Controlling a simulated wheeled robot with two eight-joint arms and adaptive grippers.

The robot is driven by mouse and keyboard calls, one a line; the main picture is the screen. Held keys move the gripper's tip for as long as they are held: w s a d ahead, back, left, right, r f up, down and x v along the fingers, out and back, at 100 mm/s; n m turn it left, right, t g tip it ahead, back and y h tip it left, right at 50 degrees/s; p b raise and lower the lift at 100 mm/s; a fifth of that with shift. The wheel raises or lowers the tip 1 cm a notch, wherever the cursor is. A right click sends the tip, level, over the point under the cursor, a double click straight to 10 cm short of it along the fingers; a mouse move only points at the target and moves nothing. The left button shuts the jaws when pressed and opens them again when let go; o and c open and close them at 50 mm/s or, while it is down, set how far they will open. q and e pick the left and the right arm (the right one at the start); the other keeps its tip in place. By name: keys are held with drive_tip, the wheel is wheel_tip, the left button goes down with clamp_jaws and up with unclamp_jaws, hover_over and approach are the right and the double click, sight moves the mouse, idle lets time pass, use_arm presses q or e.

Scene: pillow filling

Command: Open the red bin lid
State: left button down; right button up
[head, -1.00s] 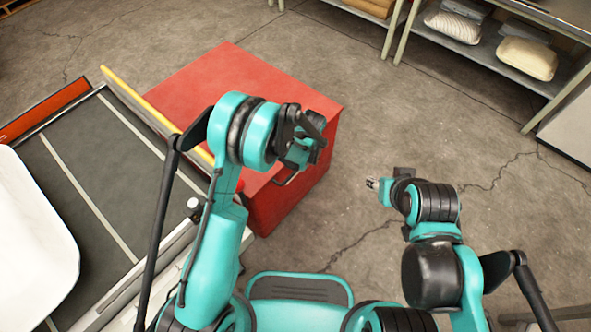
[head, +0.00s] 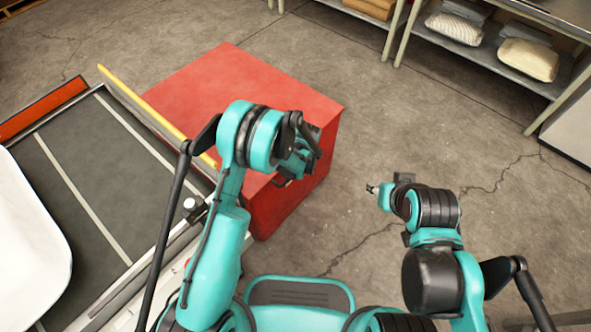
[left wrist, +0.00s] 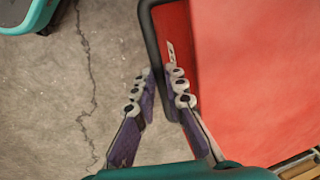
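The red bin (head: 285,90) stands on the floor ahead of me, its flat red lid shut. A dark bar handle (head: 284,183) is on its near side; in the left wrist view the handle (left wrist: 149,35) runs down along the red face (left wrist: 250,80). My left gripper is over the bin's near edge. In the left wrist view its fingers (left wrist: 162,82) are apart, with the lower end of the handle between or just behind their tips; contact cannot be told. My right gripper (head: 371,189) is over bare floor, right of the bin, too small to read.
Shelves with pillows (head: 527,60) stand at the back right. The floor right of the bin is clear.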

use_arm(q)
drive_tip(key=w+d+r+g+y+p, duration=0.1)
drive_tip(key=w+d+r+g+p, duration=0.1)
drive_tip(key=r, duration=0.7)
drive_tip(key=w+d+r+g+y+p, duration=0.1)
drive_tip(key=w+r+g+y+p, duration=0.1)
drive_tip(key=r+p, duration=0.3)
wheel_tip(320, 180, up, 4)
drive_tip(key=shift+w+d+r+m+p, duration=0.2)
drive_tip(key=shift+w+d+m+p, duration=0.15)
drive_tip(key=shift+w, duration=0.3)
drive_tip(key=c, duration=1.6)
unclamp_jaws()
drive_tip(key=shift+d, duration=0.1)
drive_tip(key=shift+o, duration=0.2)
drive_tip(key=v, duration=1.2)
drive_tip(key=shift+w+d+f, duration=0.15)
drive_tip(key=shift+w, duration=0.05)
